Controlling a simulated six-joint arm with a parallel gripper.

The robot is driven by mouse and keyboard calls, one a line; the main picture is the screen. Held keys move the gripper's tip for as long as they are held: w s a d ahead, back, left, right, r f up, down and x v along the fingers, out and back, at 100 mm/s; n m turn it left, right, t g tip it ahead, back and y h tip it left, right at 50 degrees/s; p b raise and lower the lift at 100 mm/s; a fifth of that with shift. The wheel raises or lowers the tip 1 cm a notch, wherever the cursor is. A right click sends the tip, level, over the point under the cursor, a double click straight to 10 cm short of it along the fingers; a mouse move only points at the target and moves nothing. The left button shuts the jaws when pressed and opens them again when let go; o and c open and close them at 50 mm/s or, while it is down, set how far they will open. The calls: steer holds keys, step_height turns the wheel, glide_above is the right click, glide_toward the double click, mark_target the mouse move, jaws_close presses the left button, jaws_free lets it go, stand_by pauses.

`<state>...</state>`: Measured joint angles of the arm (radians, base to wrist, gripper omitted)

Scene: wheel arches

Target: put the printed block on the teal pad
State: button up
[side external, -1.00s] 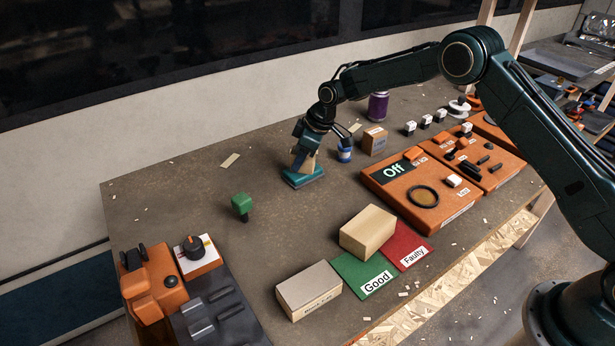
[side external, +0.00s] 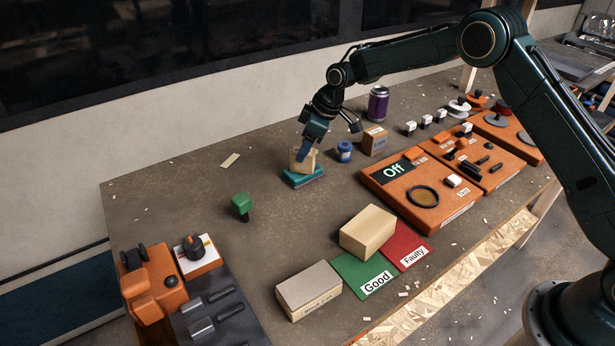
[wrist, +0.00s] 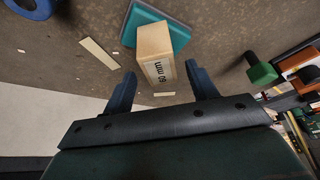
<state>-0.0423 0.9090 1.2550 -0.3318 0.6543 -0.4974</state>
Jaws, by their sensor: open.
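My gripper (side external: 308,152) is open just above the block. In the wrist view, my gripper's two blue fingers (wrist: 160,82) are apart, with gaps between them and the block.
A blue item (side external: 344,151) and a cardboard box (side external: 375,140) stand just right of the pad. A purple can (side external: 378,103) stands behind them. A green knob (side external: 241,205) is to the left. Orange control panels (side external: 410,190) lie to the right.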

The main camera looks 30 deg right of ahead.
steer(key=v, duration=0.7)
steer(key=shift+r, duration=0.35)
steer(key=shift+s+d, duration=0.1)
steer(key=shift+d, duration=0.05)
steer(key=s+d+r+m+t+h, duration=0.1)
steer(key=s+d+r+m, duration=0.1)
steer(key=s+r, duration=0.7)
steer(key=s+d+r+m+h, duration=0.1)
steer(key=s+d+r+m, duration=0.1)
steer(key=s+r, duration=0.75)
steer(key=s+d+f+m, duration=0.1)
steer(key=s+f+m, duration=0.1)
steer(key=s, duration=1)
steer(key=s+d+f+m+t+h, duration=0.1)
steer(key=s+d+f+m, duration=0.1)
steer(key=s, duration=1.1)
steer(key=shift+d+m, duration=0.35)
steer(key=shift+m, duration=0.15)
